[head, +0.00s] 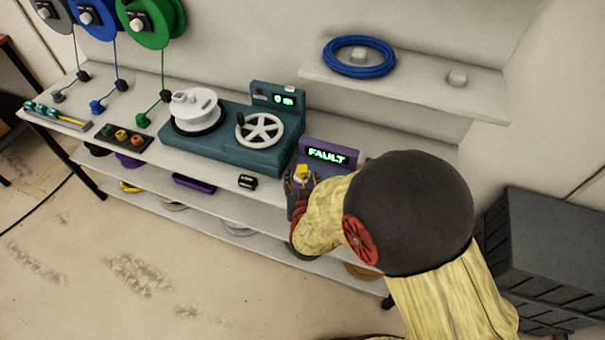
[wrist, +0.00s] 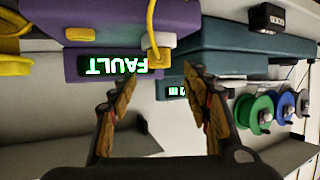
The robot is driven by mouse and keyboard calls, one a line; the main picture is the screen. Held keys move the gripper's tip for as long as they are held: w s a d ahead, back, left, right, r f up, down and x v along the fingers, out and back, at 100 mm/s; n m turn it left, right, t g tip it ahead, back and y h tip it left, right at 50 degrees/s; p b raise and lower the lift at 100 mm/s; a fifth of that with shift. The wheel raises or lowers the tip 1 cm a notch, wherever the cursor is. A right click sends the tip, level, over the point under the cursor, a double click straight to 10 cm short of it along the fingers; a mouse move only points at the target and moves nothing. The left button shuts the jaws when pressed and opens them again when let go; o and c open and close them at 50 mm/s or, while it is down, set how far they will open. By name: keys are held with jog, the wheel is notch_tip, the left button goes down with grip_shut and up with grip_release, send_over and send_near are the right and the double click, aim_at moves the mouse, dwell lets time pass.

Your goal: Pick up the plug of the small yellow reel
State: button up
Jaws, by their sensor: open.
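A yellow plug (wrist: 158,62) on a thin yellow cable (wrist: 151,18) shows in the wrist view, in front of the purple box (wrist: 112,64) with the green FAULT display. In the head view a yellow piece (head: 302,173) shows at my gripper (head: 299,188), beside the same purple box (head: 330,153). My gripper (wrist: 148,82) is open, with its fingers on either side of the plug's line in the wrist view. I cannot tell whether the plug is between the fingertips or just beyond them. Yellow curved parts (wrist: 14,67) at the left edge may be the reel, which is cut off.
A teal winding machine (head: 262,152) with a white handwheel stands left of the purple box. A small black block (head: 247,182) lies at the bench's front edge. A blue cable coil (head: 359,58) lies on the upper shelf. Dark grey crates (head: 550,255) stand at the right.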

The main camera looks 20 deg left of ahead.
aim_at(302, 169)
jog(key=b+x, duration=0.1)
jog(key=x, duration=0.3)
jog(key=shift+w+f, duration=0.2)
jog(key=shift+f, duration=0.05)
jog(key=shift+r, duration=0.1)
jog(key=shift+c, duration=0.9)
jog(key=c, duration=1)
jog(key=shift+c, duration=0.3)
